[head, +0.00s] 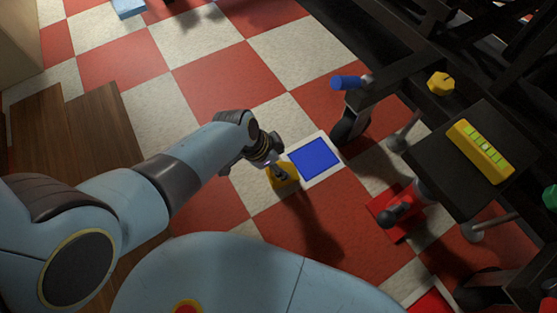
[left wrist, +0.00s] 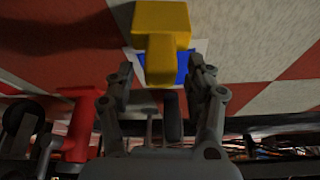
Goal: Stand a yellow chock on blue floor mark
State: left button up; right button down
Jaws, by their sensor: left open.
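The yellow chock (head: 286,180) is on the floor at the lower left edge of the blue floor mark (head: 315,158), which has a white border. In the head view, my left gripper (head: 277,170) is right at the chock and hides part of it. The blue mark (left wrist: 184,66) shows partly behind the chock there. Whether the fingers touch the chock is unclear. My right gripper is not in view.
A dark wheeled frame (head: 373,84) with a caster (head: 349,125) stands right of the mark.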

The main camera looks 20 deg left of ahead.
pick_arm(q)
jog(key=v, duration=1.2)
